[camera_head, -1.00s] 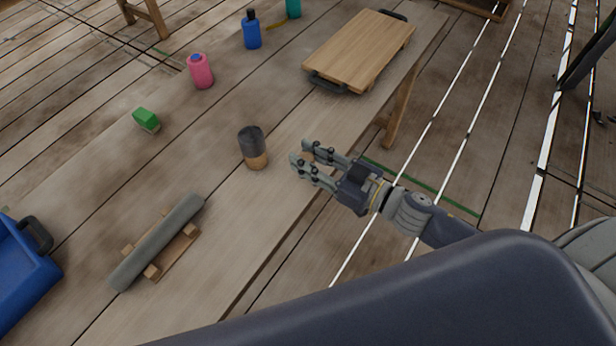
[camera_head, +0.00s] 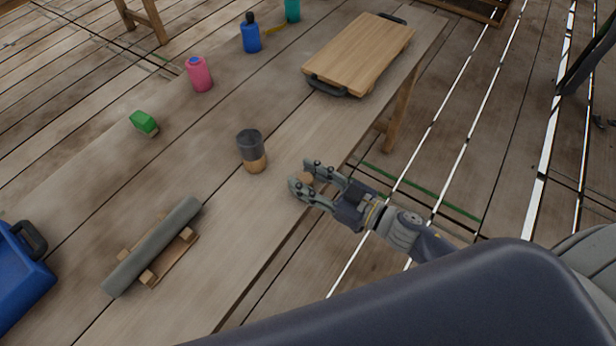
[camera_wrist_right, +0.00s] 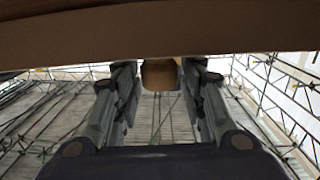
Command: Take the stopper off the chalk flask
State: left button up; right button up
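The flask I take for the chalk flask (camera_head: 251,147) stands upright near the middle of the table, dark grey above and tan below. No stopper shows on its dark top. My right gripper (camera_head: 301,176) is over the table's near edge, right of the flask and apart from it. A small tan, rounded piece, apparently the stopper (camera_head: 306,178), is between its fingers. In the right wrist view the stopper (camera_wrist_right: 160,74) sits between the two fingertips, apparently gripped. A wide brown surface fills the top there; I cannot tell what it is. My left gripper is not in view.
A grey cylinder (camera_head: 152,247) lies on a wooden cradle at the near left, beside a blue crate (camera_head: 22,275).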

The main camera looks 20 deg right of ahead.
jog(key=shift+r, duration=0.1)
jog(key=shift+s, duration=0.1)
jog(key=b+v, duration=0.1)
jog(key=v, duration=1)
jog(key=shift+s+d+r, duration=0.15)
jog(key=shift+s+d, duration=0.1)
jog(key=shift+s, duration=0.05)
